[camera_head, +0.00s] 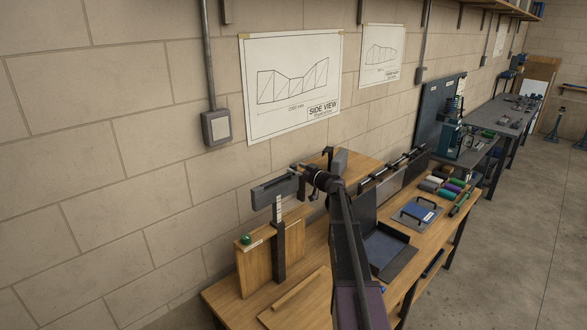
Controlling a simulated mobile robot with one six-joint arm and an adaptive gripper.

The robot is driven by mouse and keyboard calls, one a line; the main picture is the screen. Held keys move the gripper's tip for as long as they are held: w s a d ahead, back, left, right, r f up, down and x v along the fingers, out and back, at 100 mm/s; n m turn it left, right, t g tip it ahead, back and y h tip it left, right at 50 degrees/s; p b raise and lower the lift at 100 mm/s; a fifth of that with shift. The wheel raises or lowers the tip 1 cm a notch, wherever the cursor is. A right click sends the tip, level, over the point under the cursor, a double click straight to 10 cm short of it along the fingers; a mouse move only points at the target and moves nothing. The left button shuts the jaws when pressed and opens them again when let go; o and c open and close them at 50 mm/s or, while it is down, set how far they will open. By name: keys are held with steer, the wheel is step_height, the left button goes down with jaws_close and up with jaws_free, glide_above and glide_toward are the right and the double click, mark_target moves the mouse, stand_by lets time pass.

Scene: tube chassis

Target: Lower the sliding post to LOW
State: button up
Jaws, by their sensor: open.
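The sliding post (278,212) stands upright at the left end of the workbench. It carries a white marked strip and runs down into a dark upright sleeve (279,260) on a wooden board (256,268). A grey bar-shaped head (272,191) sits across its top. A green knob (246,239) and a small white label are on the board's top edge. My gripper (303,178) is at the right end of the head, at about its height. It is open; the fingers are small and partly hidden, and I cannot tell whether they touch the head. The LOW mark is not readable.
The workbench (225,301) bears a loose wooden strip (298,287), an open dark tray (385,249), a blue plate with a handle (416,214) and several coloured rolls (450,187). The block wall stands close behind the post. Open floor lies to the right.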

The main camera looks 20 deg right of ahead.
steer(key=shift+x, duration=0.85)
steer(key=shift+c, duration=0.2)
jaws_close()
